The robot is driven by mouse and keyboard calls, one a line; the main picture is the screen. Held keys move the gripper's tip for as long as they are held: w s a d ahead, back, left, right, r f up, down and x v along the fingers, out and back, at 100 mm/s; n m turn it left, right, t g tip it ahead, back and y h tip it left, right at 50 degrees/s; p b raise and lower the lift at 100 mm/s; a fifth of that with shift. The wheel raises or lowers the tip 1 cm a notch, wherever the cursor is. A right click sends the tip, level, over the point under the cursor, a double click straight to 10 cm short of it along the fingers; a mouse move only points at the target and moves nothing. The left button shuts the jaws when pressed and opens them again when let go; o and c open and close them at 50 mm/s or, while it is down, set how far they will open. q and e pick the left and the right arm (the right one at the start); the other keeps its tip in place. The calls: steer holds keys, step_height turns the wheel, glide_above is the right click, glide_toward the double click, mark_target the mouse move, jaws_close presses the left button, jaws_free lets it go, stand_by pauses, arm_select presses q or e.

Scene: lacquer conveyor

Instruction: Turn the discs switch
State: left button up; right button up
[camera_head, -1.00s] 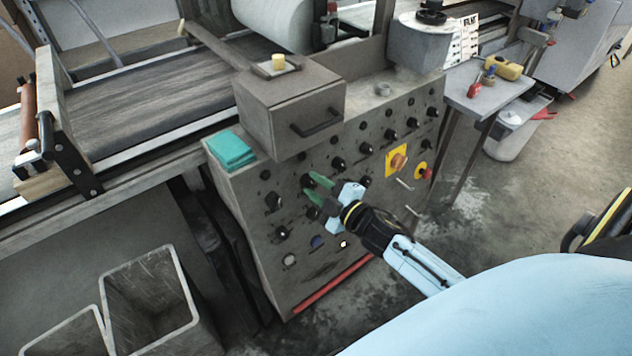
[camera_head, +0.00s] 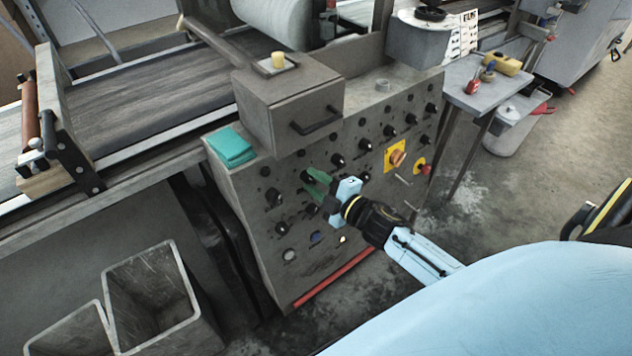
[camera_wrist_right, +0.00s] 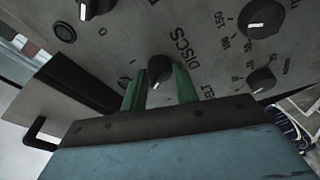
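The discs switch (camera_wrist_right: 159,70) is a round black knob with a pale pointer line, beside the printed word DISCS on the grey panel in the right wrist view. My right gripper (camera_wrist_right: 158,84) has two green fingers, spread apart, one on each side of the knob. The right finger looks very close to it; a small gap shows at the left. I cannot tell whether either touches. In the head view my right gripper (camera_head: 311,182) points at the left part of the control panel (camera_head: 330,247), its fingers covering part of the knobs there. My left gripper is out of view.
Other black knobs crowd the panel, including one at upper right (camera_wrist_right: 262,16) and one at lower right (camera_wrist_right: 261,80). A grey box with a handle (camera_head: 290,108) juts out above. A red emergency button (camera_head: 425,170) is to the right.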

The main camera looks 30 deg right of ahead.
steer(key=o, duration=0.4)
steer(key=shift+c, duration=0.2)
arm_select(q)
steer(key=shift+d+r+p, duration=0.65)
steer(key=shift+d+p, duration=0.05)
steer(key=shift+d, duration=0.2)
arm_select(e)
steer(key=f+v, duration=0.1)
steer(key=v, duration=1.2)
steer(key=shift+s+r, duration=0.15)
steer(key=shift+r, duration=0.35)
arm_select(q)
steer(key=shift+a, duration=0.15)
